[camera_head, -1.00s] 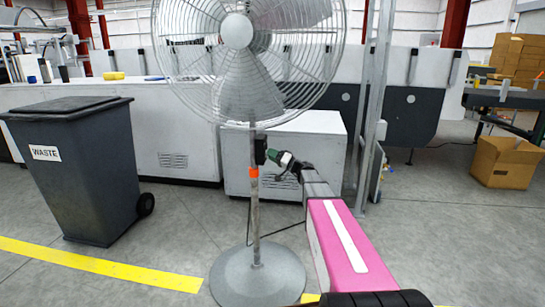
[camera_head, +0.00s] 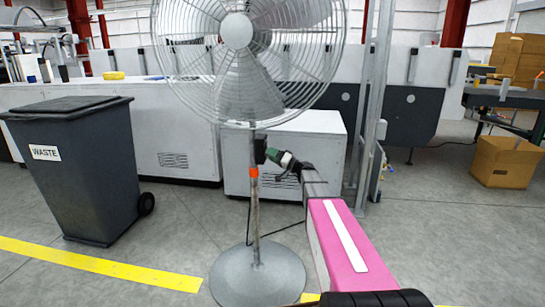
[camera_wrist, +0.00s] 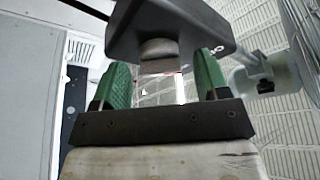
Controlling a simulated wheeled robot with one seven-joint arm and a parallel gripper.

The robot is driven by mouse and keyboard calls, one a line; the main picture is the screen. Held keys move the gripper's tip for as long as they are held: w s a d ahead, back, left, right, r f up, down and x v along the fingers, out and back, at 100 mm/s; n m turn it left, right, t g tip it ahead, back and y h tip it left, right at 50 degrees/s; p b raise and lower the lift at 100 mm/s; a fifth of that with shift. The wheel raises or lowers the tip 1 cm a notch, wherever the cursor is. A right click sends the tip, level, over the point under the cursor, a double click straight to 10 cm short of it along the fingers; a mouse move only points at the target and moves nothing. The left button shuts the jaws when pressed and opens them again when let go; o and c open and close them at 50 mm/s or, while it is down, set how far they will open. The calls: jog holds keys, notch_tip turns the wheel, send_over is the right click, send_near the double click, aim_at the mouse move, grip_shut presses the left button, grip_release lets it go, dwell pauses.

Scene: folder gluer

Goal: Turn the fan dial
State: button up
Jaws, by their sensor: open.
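A grey pedestal fan (camera_head: 257,275) stands upright on the floor in the head view, with a wire-cage head and a thin pole. A small dark control box (camera_head: 260,150) sits on the pole, and it fills the top of the wrist view (camera_wrist: 190,22). The fan dial (camera_wrist: 160,48) is a short grey-brown knob on this box. My gripper (camera_head: 276,156) is right beside the box. In the wrist view my gripper (camera_wrist: 163,72) is open, with one green finger on each side of the dial. Gaps show between the fingers and the dial.
A dark waste bin (camera_head: 75,165) stands at the left. A white machine cabinet (camera_head: 320,135) is behind the fan, and a metal post (camera_head: 372,110) is right of it. A cardboard box (camera_head: 505,162) lies at the right. Open floor surrounds the fan base.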

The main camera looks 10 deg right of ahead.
jog(key=v, duration=1)
jog(key=shift+s+d, duration=0.2)
jog(key=shift+d, duration=0.05)
jog(key=shift+f, duration=0.15)
jog(key=s+a+f+g+h, duration=0.6)
jog(key=s+a+f+g, duration=0.2)
jog(key=s+a+f, duration=0.5)
jog(key=s+d+f+g+h, duration=0.1)
jog(key=s+f+h, duration=0.2)
jog(key=s, duration=0.3)
jog(key=s+d+f+m+g+h, duration=0.1)
jog(key=s+d+f+h, duration=0.1)
jog(key=s+h, duration=0.2)
jog(key=s+d+f+m+g+h, duration=0.1)
jog(key=s+d+f+h, duration=0.1)
jog(key=s, duration=0.6)
jog(key=f+h, duration=0.1)
jog(key=h, duration=0.1)
jog(key=shift+f+g+h, duration=0.3)
jog(key=shift+f+g, duration=0.05)
jog(key=shift+g, duration=0.05)
